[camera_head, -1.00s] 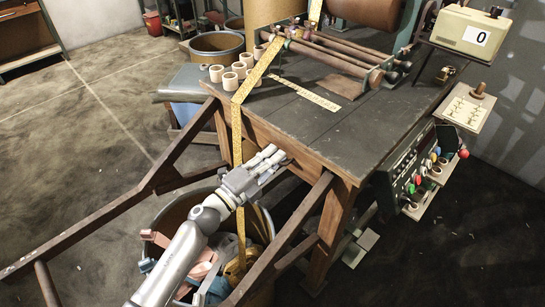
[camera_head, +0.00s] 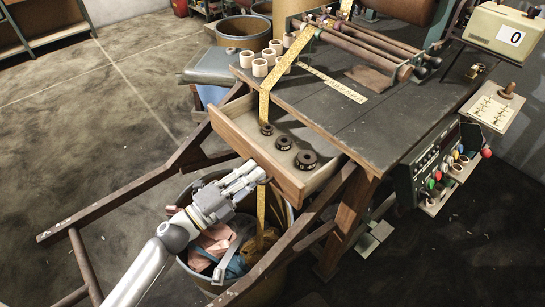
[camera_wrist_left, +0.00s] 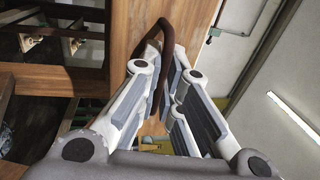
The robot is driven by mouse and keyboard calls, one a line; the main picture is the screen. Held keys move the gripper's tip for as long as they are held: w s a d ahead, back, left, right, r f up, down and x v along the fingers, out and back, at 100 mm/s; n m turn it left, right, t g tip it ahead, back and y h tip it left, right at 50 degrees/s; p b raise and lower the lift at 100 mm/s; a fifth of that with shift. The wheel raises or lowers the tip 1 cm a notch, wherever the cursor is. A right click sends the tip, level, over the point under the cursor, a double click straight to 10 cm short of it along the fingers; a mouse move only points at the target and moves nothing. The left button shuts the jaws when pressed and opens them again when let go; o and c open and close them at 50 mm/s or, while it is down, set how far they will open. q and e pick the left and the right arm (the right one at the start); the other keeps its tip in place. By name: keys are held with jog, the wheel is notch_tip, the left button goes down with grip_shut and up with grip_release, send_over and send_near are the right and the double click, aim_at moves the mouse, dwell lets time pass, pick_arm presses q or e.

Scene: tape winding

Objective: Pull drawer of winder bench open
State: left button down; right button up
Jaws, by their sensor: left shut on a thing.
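The winder bench (camera_head: 375,120) has a wooden drawer (camera_head: 287,183) standing pulled out from its front side. Several dark round weights (camera_head: 306,160) lie inside it. My left gripper (camera_head: 250,173) is at the outer face of the drawer front. In the left wrist view its fingers (camera_wrist_left: 168,92) are closed around a dark brown curved handle (camera_wrist_left: 179,30) on the wooden front (camera_wrist_left: 140,30). The handle is hidden behind the fingers in the head view. My right gripper is not in view.
A yellow measuring tape (camera_head: 264,100) hangs from the bench top across the drawer. A bin of scraps (camera_head: 285,265) stands below it. Brown wooden rails (camera_head: 110,212) flank the bin. Pale rings (camera_head: 260,67) stand on the bench's left edge. Open floor lies at left.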

pick_arm(q)
jog(key=r+v, duration=0.1)
jog(key=v, duration=0.6)
jog(key=shift+s+a, duration=0.25)
jog(key=shift+a, duration=0.05)
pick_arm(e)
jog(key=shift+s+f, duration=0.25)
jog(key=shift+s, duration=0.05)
pick_arm(q)
jog(key=shift+r, duration=0.1)
jog(key=c, duration=1.6)
grip_release()
jog(key=v, duration=1.2)
